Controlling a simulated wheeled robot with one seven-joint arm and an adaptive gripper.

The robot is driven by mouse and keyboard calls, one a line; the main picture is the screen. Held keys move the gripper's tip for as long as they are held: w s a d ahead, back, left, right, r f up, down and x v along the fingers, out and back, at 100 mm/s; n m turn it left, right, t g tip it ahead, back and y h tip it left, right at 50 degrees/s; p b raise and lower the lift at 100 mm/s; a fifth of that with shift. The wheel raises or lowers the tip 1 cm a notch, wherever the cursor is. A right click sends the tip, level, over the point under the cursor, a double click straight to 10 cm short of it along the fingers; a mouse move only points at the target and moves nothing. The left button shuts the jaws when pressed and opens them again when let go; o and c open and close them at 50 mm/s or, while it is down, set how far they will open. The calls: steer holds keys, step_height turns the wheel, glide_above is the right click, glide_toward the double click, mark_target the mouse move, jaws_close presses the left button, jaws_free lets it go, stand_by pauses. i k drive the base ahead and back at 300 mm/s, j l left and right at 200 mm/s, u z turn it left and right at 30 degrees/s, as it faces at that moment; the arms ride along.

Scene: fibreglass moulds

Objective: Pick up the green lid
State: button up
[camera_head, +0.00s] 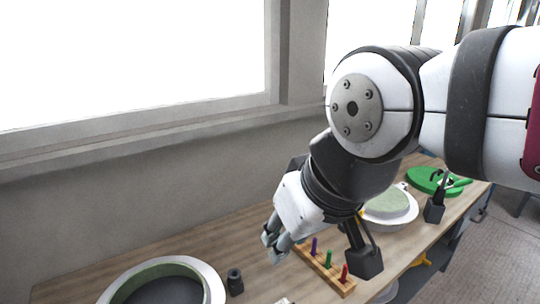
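The green lid (424,179) is most likely the flat, bright green round piece at the far right end of the workbench, with a green bar-like part (458,183) at its right side. It is partly hidden behind a black block. My gripper (273,247) hangs over the middle of the bench, left of the lid and well apart from it. Its fingertips point down and left. They look close together, but the angle hides whether there is a gap. I see nothing held in it.
A wooden rack (325,271) with coloured pegs stands below my gripper. Black blocks (363,263) (434,212) with handles stand near a white-rimmed, pale green mould (389,206). Another round mould (207,275) and a small black cylinder (235,281) are at front left. A wall and window run behind.

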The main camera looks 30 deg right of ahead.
mark_target(426, 180)
steer(key=z, duration=1.95)
steer(key=i+l, duration=1.2)
steer(key=i, duration=0.2)
steer(key=i+l+u, duration=0.7)
steer(key=l+u, duration=0.15)
steer(key=l, duration=0.2)
steer(key=u, duration=1.15)
